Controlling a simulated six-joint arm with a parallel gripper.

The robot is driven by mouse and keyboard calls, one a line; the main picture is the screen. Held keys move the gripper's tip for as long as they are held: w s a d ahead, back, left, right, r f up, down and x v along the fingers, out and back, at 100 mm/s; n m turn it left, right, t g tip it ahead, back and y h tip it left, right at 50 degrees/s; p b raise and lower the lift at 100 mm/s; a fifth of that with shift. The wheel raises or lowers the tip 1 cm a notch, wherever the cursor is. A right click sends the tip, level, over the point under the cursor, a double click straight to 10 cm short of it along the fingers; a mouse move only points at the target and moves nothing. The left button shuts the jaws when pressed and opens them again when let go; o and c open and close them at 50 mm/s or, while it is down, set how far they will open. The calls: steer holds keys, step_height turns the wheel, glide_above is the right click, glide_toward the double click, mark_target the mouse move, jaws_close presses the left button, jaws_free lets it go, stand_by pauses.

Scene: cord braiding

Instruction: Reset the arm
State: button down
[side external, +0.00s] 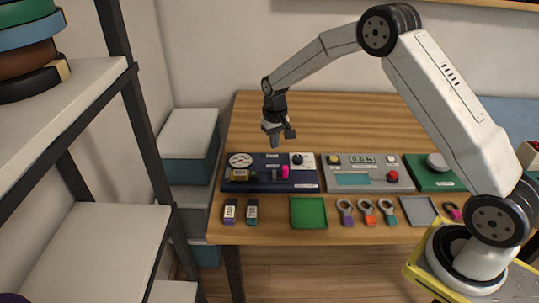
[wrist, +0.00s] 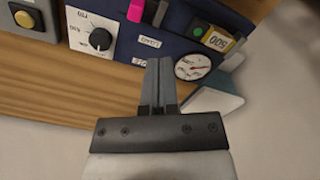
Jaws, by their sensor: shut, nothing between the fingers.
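My arm reaches from the lower right up and over the wooden table in the side external view. My gripper (side external: 280,140) hangs above the back of the table, just behind and above the dark blue panel (side external: 270,183). In the wrist view my gripper (wrist: 161,65) has its two grey fingers together and holds nothing. The blue panel (wrist: 185,25) lies beyond the fingertips, with a round white gauge (wrist: 193,67), a black knob (wrist: 100,39) and a pink part (wrist: 136,10). The fingers appear apart from the panel.
A grey panel (side external: 368,180) with a red button and a green panel (side external: 428,178) stand to the right. In front lie two small labelled blocks (side external: 230,211), a green tray (side external: 309,213), several ring-handled pieces (side external: 366,211) and a grey tray (side external: 418,210). The back of the wooden table (side external: 330,120) is clear.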

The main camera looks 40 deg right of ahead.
steer(key=shift+r, duration=0.75)
steer(key=shift+s, duration=0.1)
steer(key=s+a+r+n+t, duration=0.1)
steer(key=s+a+r, duration=0.1)
steer(key=s, duration=1)
steer(key=s+a+r+n+t, duration=0.1)
steer(key=s+a, duration=0.3)
steer(key=s, duration=0.9)
steer(key=shift+a+r+n+t, duration=0.25)
steer(key=shift+r+n, duration=0.25)
steer(key=shift+r, duration=0.25)
